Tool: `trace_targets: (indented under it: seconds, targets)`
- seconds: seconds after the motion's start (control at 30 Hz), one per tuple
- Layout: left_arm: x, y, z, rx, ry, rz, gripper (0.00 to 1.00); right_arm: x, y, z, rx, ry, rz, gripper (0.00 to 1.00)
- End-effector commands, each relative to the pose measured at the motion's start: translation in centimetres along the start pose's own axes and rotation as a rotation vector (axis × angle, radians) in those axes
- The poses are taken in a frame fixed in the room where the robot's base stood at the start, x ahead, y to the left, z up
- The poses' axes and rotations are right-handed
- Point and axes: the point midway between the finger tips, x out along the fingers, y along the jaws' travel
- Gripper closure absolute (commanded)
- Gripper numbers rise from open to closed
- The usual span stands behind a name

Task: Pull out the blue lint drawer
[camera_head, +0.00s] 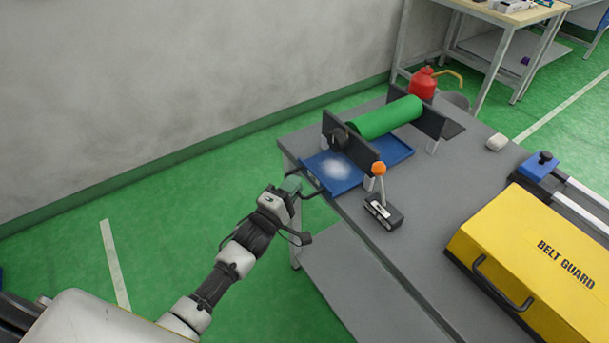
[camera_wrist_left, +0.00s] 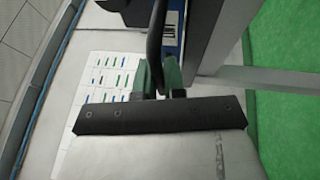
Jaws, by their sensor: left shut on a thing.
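The blue lint drawer (camera_head: 345,183) is a shallow tray low in the roller stand on the grey table. Part of it shows in front of the dark plate, with a pale patch of lint (camera_head: 335,168) on it. Its black handle (camera_head: 312,190) is at the front, near the table edge. My left gripper (camera_head: 293,186) is at this handle. In the left wrist view, the green fingers (camera_wrist_left: 158,76) are shut on the black handle (camera_wrist_left: 156,45), with a strip of the blue front (camera_wrist_left: 172,32) behind. My right gripper is not in view.
A green roller (camera_head: 388,117) lies between dark plates above the drawer. A lever with an orange knob (camera_head: 378,169) stands right of the drawer. A yellow belt guard (camera_head: 535,265) and a red can (camera_head: 423,84) are also on the table. Green floor in front is clear.

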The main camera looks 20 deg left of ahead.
Motion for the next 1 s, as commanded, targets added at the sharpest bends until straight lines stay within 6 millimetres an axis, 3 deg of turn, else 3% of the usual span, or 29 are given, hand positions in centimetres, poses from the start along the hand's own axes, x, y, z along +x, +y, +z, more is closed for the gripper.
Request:
trace_targets:
  seconds: [0.03,0.2,0.5,0.7,1.0]
  targets:
    - [-1.4,0.7,-0.5,0.004,0.000,-0.009,1.00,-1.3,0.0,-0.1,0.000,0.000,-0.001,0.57]
    - [-5.7,1.4,-2.3,0.003,0.001,-0.011,1.00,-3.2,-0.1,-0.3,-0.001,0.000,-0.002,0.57]
    - [-11.8,2.4,-4.8,0.002,0.000,-0.008,1.00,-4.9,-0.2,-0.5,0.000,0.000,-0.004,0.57]
    - [-13.7,2.7,-5.7,0.001,0.000,-0.004,1.00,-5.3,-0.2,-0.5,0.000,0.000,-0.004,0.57]
    - [-14.2,2.7,-5.9,0.001,0.001,-0.003,1.00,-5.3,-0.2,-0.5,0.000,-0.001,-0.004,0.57]
